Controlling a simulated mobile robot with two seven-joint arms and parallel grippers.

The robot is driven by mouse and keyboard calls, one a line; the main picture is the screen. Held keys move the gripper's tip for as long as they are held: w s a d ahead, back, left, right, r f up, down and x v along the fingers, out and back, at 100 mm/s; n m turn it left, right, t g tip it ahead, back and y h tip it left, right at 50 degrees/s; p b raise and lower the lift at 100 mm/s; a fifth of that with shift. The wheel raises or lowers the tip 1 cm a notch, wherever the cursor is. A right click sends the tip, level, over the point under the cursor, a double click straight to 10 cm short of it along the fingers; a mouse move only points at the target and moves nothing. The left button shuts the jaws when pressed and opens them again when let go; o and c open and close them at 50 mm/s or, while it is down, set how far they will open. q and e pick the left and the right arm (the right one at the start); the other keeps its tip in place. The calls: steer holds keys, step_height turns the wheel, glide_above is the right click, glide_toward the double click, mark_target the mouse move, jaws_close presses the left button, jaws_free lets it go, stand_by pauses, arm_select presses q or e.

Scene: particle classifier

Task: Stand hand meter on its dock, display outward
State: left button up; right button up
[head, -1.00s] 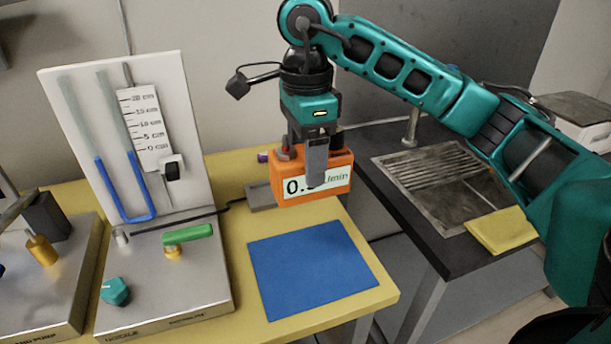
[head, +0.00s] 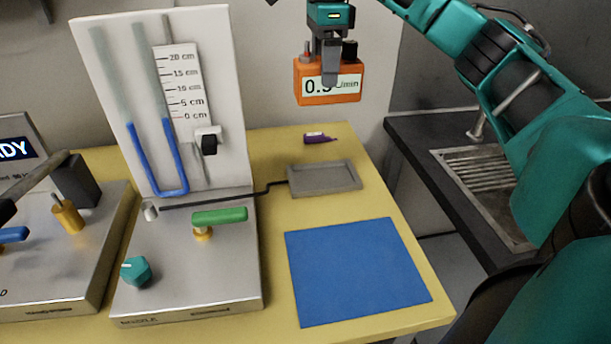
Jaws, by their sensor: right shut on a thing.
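The hand meter (head: 312,96) is an orange box with a pale display reading "0." and "/min", partly covered by a finger. My right gripper (head: 330,72) is shut on it from above and holds it upright in the air, display toward the camera. The dock, which I take to be the grey shallow tray (head: 324,180), lies empty on the yellow table, below the meter in the picture. A black cable runs from the tray to the manometer stand. My left gripper is not in view.
A blue mat (head: 357,272) lies in front of the tray. A purple object (head: 319,138) lies behind it. The manometer board (head: 170,95) stands on a metal base with a green handle (head: 219,216) and teal knob (head: 136,271). A dark sink counter (head: 450,160) is at right.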

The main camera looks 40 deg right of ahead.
mark_target(323, 98)
steer(key=shift+w+d+f, duration=0.1)
steer(key=shift+f, duration=0.2)
step_height(323, 98, down, 6)
steer(key=b, duration=0.4)
steer(key=shift+f, duration=0.1)
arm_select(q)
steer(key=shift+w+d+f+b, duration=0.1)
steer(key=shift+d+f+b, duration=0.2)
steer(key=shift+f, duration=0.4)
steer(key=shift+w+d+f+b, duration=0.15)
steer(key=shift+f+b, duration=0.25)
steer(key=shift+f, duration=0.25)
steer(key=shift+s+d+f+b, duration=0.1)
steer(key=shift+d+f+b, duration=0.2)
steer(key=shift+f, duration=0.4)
arm_select(e)
steer(key=shift+f, duration=6.5)
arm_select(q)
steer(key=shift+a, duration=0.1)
arm_select(e)
steer(key=shift+f, duration=0.15)
steer(key=o, duration=1.3)
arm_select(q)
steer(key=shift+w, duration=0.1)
arm_select(e)
steer(key=shift+o, duration=0.2)
